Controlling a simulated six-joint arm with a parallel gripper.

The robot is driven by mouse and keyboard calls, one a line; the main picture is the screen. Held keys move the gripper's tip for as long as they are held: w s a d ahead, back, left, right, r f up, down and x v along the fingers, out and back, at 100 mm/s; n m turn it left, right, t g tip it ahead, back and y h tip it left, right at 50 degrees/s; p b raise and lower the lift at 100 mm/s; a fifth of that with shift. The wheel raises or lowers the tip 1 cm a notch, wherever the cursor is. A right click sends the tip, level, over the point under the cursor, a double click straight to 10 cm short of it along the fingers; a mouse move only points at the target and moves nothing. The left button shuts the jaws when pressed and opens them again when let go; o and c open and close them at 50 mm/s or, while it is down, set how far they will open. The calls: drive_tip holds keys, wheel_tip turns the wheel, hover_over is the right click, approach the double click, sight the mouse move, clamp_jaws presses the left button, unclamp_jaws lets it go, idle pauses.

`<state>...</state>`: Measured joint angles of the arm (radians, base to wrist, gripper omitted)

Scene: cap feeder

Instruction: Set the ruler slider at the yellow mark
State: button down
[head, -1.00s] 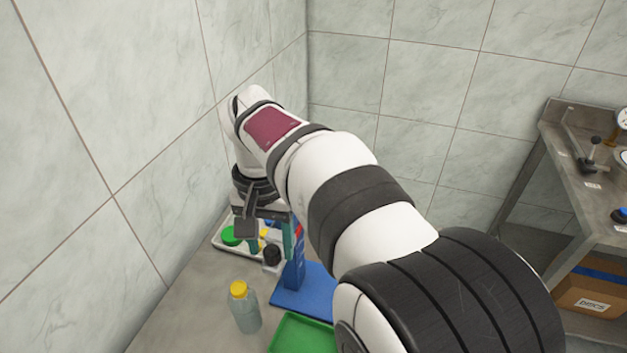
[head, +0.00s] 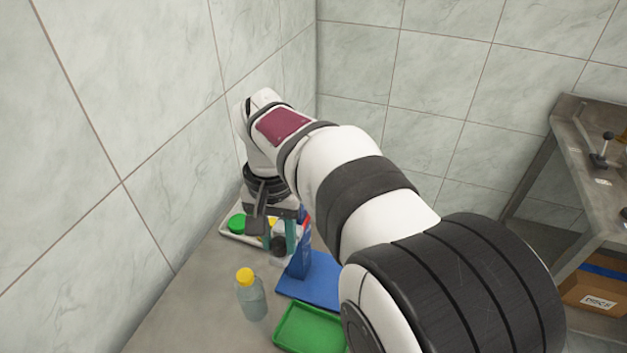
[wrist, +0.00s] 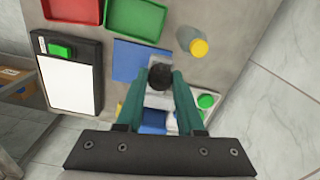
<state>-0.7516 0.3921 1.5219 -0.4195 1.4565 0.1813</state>
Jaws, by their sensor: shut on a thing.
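My gripper (wrist: 163,78) reaches down with its two teal fingers on either side of a round black knob (wrist: 160,75). The knob sits on a light grey body (wrist: 158,98), and the fingers are shut on it. In the head view my gripper (head: 279,246) hangs over the far end of the table, and the knob shows low between the fingers. I cannot make out a ruler scale or tell which spot is the yellow mark; the fingers and wrist hide part of this area.
A blue base with an upright (head: 303,257) stands close to the right of the fingers. A yellow-capped bottle (head: 251,295) and a green tray (head: 310,328) stand nearer. A white tray (head: 228,231) with a green round thing (head: 237,222) lies by the wall. A red tray (wrist: 75,8) shows too.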

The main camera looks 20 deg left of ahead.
wheel_tip(320, 180, down, 10)
idle(1.1)
drive_tip(key=c, duration=0.7)
unclamp_jaws()
drive_tip(key=shift+r, duration=0.1)
wheel_tip(320, 180, up, 8)
drive_tip(key=shift+f, duration=0.1)
